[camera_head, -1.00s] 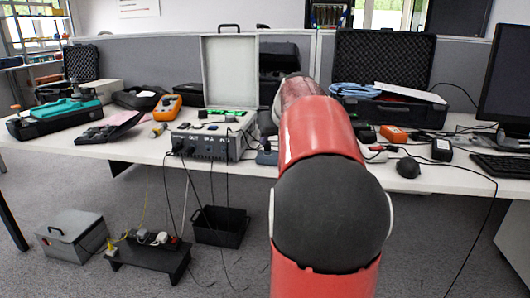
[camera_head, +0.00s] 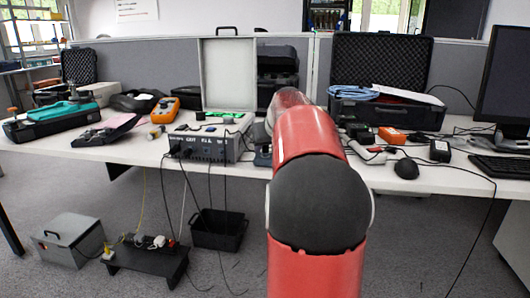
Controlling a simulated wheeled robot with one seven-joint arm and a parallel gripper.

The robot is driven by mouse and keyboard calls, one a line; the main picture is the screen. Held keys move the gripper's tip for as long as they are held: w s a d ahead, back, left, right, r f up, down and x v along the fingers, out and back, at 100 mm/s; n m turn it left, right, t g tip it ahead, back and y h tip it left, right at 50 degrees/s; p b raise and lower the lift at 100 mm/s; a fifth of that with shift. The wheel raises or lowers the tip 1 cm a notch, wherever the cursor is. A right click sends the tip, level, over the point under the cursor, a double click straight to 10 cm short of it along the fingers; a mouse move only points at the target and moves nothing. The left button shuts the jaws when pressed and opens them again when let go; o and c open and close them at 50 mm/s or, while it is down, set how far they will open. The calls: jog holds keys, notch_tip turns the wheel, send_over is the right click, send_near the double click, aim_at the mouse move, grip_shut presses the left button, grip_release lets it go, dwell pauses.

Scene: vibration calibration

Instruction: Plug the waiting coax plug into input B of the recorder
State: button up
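The recorder looks to be the grey box (camera_head: 207,147) on the table, left of my arm. Its front panel carries a row of connectors with small labels that I cannot read well enough to pick out input B. Dark cables hang from its front down past the table edge. My red and black arm (camera_head: 318,205) stands in front of the table's middle. My gripper is hidden behind the arm, so its fingers do not show. I cannot make out the waiting coax plug. A small dark object (camera_head: 262,156) shows just right of the recorder, close to my arm.
An open black foam-lined case (camera_head: 382,62) stands behind my arm to the right. An orange box (camera_head: 391,135), a black mouse (camera_head: 406,168) and a keyboard (camera_head: 500,166) lie at the right. A black bin (camera_head: 219,229) and a power strip stand (camera_head: 147,262) are on the floor.

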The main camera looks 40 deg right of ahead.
grip_shut()
jog(key=shift+r+p, duration=0.3)
jog(key=shift+r, duration=0.1)
dwell(0.4)
jog(key=shift+r+p, duration=1.3)
jog(key=shift+r, duration=0.35)
